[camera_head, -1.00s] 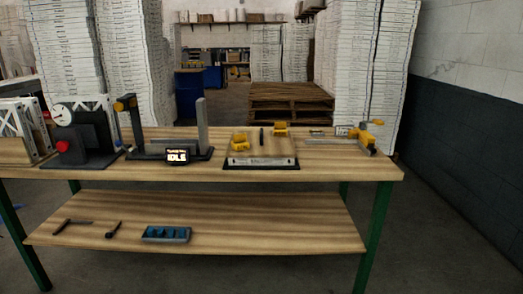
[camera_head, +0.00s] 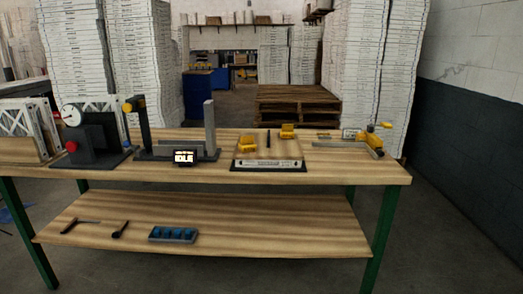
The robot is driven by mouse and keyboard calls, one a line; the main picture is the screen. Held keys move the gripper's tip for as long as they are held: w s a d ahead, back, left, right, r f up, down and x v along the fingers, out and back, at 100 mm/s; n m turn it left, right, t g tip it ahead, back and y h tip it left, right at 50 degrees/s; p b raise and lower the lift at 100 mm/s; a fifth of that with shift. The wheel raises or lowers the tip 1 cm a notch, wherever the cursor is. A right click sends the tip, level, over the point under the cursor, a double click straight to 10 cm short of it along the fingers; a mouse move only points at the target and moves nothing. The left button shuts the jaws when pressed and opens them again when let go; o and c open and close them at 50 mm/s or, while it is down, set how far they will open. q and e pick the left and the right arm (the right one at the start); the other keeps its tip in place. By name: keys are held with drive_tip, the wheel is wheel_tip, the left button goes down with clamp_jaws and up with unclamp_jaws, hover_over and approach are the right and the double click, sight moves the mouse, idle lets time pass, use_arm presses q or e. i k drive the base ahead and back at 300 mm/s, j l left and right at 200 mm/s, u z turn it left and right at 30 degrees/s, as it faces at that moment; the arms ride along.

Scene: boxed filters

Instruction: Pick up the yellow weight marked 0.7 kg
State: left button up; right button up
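Two small yellow blocks stand on the tan board of a low dark-edged fixture on the workbench. One yellow block (camera_head: 248,145) is at the board's left side. The other yellow block (camera_head: 288,131) is at its back right. Any marking on them is too small to read, so I cannot tell which one says 0.7 kg. A thin dark upright piece (camera_head: 268,139) stands between them. Neither of my grippers is in view.
The wooden workbench (camera_head: 340,170) spans the view. A fixture with an "IDLE" display (camera_head: 185,157) and a dial device (camera_head: 72,117) stand left. A grey and yellow tool (camera_head: 375,142) lies right. The lower shelf holds a blue-filled tray (camera_head: 173,235). Pallets (camera_head: 298,105) stand behind.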

sight(247, 145)
drive_tip(key=i+j+z, duration=0.2)
drive_tip(key=i+j, duration=0.25)
drive_tip(key=i, duration=0.25)
drive_tip(key=i+j+z, duration=0.15)
drive_tip(key=i+j, duration=0.45)
drive_tip(key=i, duration=0.05)
